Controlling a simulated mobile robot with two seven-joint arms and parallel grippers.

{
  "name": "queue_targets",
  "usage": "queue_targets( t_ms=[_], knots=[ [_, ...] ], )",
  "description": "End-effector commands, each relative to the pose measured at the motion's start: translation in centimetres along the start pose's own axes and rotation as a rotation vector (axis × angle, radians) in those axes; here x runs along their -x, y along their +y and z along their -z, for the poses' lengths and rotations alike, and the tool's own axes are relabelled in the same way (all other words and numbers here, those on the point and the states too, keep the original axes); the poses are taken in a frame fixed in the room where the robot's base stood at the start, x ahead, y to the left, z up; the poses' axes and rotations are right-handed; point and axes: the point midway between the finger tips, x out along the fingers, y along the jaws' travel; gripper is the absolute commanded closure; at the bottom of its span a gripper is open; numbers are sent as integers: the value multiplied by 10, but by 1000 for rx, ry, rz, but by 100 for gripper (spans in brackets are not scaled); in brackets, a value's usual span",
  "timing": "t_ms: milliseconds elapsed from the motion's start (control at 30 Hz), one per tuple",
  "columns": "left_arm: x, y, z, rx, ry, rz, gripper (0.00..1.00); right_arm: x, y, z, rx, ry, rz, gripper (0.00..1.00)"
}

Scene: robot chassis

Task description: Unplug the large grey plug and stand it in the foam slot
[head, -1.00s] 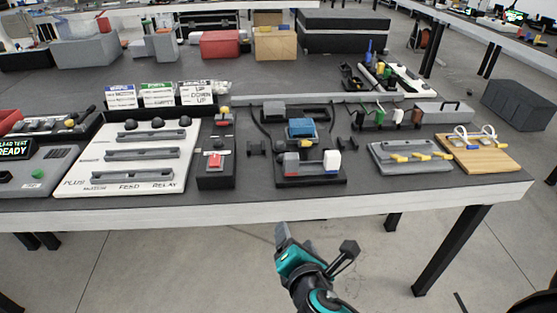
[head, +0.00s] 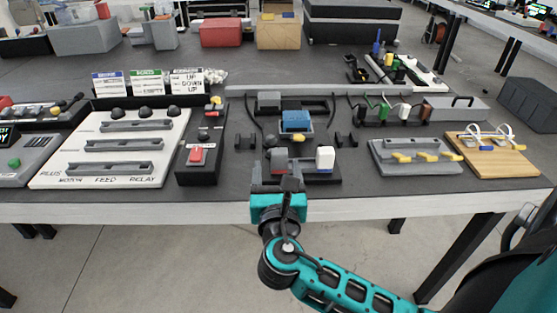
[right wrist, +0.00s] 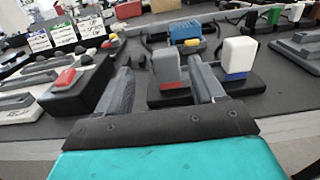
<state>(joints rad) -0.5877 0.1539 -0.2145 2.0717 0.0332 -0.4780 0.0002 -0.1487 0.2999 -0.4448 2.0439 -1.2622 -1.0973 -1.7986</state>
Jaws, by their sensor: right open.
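A grey block-shaped plug with a red band at its base (right wrist: 166,68) stands upright on a black base (right wrist: 230,88) on the table. In the head view the plug (head: 278,155) is partly hidden by my right gripper. A white plug with a blue band (right wrist: 240,54) stands to its right on the same base. My right gripper (head: 278,172) is open and empty at the table's front edge. Its two fingers (right wrist: 162,72) point towards the grey plug, one to each side, with no visible contact. I cannot make out which part is the foam slot. My left gripper is not in view.
A blue block (head: 297,121) sits behind the plugs. A black box with a red switch (head: 197,153) stands to the left, beside a white panel (head: 120,150). A grey tray with yellow pieces (head: 415,157) and a wooden board (head: 495,155) lie to the right.

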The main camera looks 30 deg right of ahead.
Motion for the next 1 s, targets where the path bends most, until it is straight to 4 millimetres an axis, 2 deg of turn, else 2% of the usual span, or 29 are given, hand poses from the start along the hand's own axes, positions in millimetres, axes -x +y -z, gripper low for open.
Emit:
queue_targets(
  t_ms=[100, 333, 600, 700, 933, 1000],
  knots=[
    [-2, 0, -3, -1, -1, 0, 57, -20, 0, 0, 1, -3, 0, 32],
    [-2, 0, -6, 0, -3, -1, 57, -37, -2, 0, -1, 0, -1, 32],
    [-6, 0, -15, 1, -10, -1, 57, -75, -7, -3, -1, -1, 0, 32],
    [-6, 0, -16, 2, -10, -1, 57, -81, -8, -3, -1, 1, 0, 32],
    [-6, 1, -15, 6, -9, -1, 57, -82, -7, -3, -1, 2, -1, 32],
    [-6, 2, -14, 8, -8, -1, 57, -82, -7, -3, -1, 2, -1, 39]
  ],
)
